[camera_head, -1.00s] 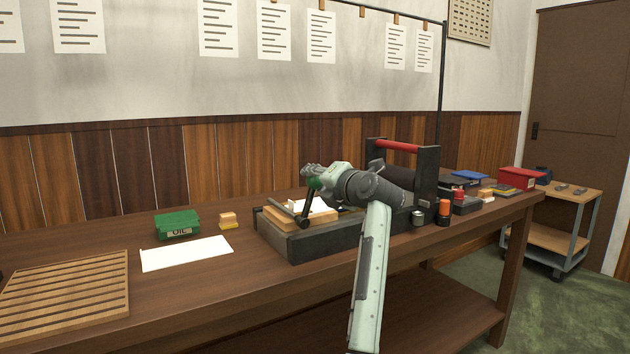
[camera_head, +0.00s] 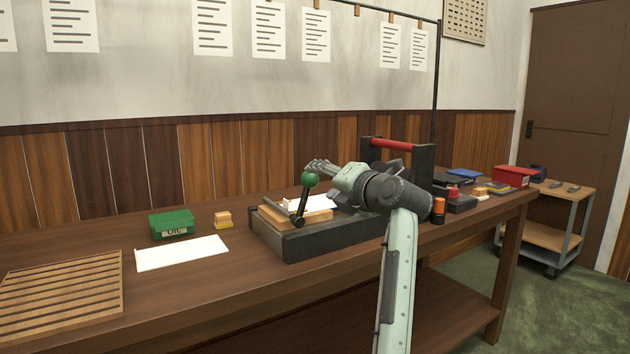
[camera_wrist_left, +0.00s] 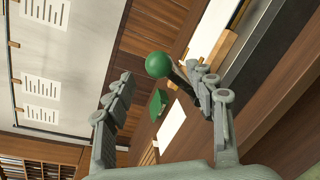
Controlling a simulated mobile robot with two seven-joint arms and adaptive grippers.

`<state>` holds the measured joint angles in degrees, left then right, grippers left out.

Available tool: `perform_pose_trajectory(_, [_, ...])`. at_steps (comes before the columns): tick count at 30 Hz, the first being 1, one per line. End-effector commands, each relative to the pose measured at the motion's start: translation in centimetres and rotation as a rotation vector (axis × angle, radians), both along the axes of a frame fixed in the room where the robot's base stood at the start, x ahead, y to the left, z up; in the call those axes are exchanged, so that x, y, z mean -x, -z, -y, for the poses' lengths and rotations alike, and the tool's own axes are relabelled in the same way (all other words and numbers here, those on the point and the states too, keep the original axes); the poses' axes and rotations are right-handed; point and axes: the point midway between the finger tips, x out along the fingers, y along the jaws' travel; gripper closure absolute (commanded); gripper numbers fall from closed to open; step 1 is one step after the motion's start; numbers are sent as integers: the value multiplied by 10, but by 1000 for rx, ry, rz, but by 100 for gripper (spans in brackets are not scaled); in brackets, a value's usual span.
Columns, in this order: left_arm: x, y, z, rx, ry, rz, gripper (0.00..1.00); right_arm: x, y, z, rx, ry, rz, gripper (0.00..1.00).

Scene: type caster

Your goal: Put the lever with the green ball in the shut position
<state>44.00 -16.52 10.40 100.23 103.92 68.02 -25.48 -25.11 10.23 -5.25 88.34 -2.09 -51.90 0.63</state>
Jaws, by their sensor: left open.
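The lever is a dark rod (camera_head: 301,208) with a green ball (camera_head: 310,180) on top. It stands nearly upright, leaning slightly right, at the left part of a dark machine base (camera_head: 320,241) on the bench. My left gripper (camera_head: 320,168) is open, beside and behind the ball in the head view. In the left wrist view, the ball (camera_wrist_left: 158,65) shows beyond and between the spread fingers (camera_wrist_left: 162,88), nearer the right finger, with its rod running partly behind that finger. I cannot tell whether a finger touches the rod. My right gripper is out of view.
A red-handled frame (camera_head: 397,144) stands behind my arm. A green oil box (camera_head: 172,224), a white sheet (camera_head: 181,253) and a slatted board (camera_head: 62,290) lie left of the base. Small boxes crowd the bench's right end.

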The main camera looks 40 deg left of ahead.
Motion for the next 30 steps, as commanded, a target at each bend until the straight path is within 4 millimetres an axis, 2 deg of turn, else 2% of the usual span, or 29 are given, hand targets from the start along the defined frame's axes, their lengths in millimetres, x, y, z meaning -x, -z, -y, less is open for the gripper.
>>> perform_pose_trajectory(3, [11, -3, 22, 3, 3, 1, 44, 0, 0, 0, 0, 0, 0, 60])
perform_pose_trajectory(10, [23, -7, 45, 2, 1, 0, 44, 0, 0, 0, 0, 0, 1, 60])
perform_pose_trajectory(30, [25, -7, 47, 0, 0, 0, 44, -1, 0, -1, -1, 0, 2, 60])
